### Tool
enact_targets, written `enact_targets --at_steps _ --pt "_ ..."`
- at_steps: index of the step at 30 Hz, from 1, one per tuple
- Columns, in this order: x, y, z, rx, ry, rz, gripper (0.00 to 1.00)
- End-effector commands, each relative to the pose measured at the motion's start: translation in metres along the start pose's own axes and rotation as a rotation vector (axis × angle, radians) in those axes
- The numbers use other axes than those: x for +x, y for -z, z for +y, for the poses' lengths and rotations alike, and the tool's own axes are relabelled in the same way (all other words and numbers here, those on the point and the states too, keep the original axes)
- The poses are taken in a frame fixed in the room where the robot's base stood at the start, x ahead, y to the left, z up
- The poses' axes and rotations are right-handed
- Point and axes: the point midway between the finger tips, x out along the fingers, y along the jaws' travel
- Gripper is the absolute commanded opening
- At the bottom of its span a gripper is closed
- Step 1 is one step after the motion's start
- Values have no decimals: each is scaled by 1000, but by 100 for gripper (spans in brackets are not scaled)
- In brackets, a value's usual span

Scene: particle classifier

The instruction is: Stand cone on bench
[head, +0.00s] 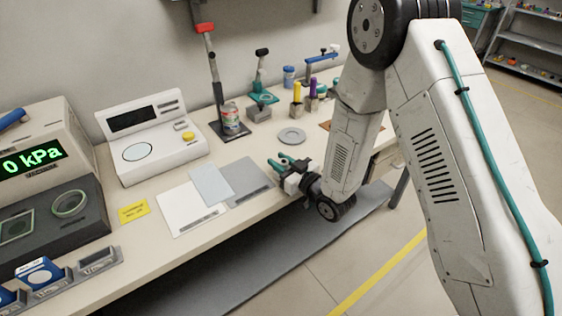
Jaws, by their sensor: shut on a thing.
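My gripper (283,161) is low over the front edge of the bench (170,234), at the right end of the grey mat. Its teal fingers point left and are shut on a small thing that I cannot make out. No cone can be clearly seen on the bench; one in the fingers would be too small or hidden to tell.
Flat sheets in white (188,209), pale blue (211,186) and grey (246,181) lie left of my gripper. A grey round plate (292,136) lies behind it. A can (231,119) stands in a press (217,85). A white instrument (152,143) and a kPa device (45,160) fill the left.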

Motion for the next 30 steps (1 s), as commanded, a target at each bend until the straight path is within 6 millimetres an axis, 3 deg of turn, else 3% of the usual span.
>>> enact_targets --at_steps 2,3,5,17,30 --pt "0 -2 1 0 -1 0 0" --pt "0 -3 1 0 -2 0 33" --pt "-1 -2 2 0 -2 0 50" --pt "-6 0 3 1 -5 -2 50" --pt "-93 0 3 2 -7 -4 50"
